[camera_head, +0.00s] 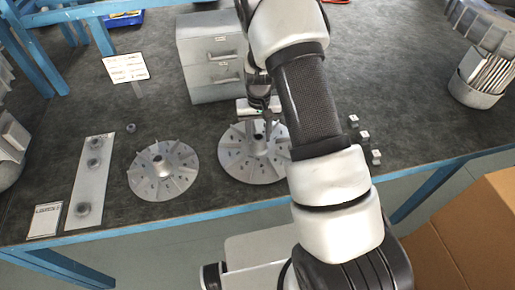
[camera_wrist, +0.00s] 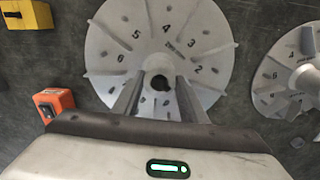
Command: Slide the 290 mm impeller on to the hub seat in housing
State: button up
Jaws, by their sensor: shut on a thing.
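A grey finned impeller disc (camera_head: 235,163) is under my gripper (camera_head: 264,128), partly hidden by my arm. In the wrist view this impeller (camera_wrist: 120,50) shows numbered slots, radial fins and a raised hub (camera_wrist: 160,66); its size mark is too small to read surely. The fingers of my gripper (camera_wrist: 160,98) are closed on the hub, one on each side. The disc looks flat, at or near bench level; I cannot tell whether it touches. A smaller impeller (camera_head: 162,170) lies to its left, partly visible in the wrist view (camera_wrist: 295,75). I cannot clearly identify the housing or hub seat.
A plate with several round bosses (camera_head: 91,190) lies at the left. A grey drawer cabinet (camera_head: 211,60) stands behind my gripper. Small blocks (camera_head: 364,135) lie right of my arm. A motor-like body (camera_head: 483,60) stands far right. A cardboard box (camera_head: 465,235) is off the front edge.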

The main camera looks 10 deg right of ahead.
jog(key=shift+r+p, duration=1.65)
jog(key=shift+r, duration=1.35)
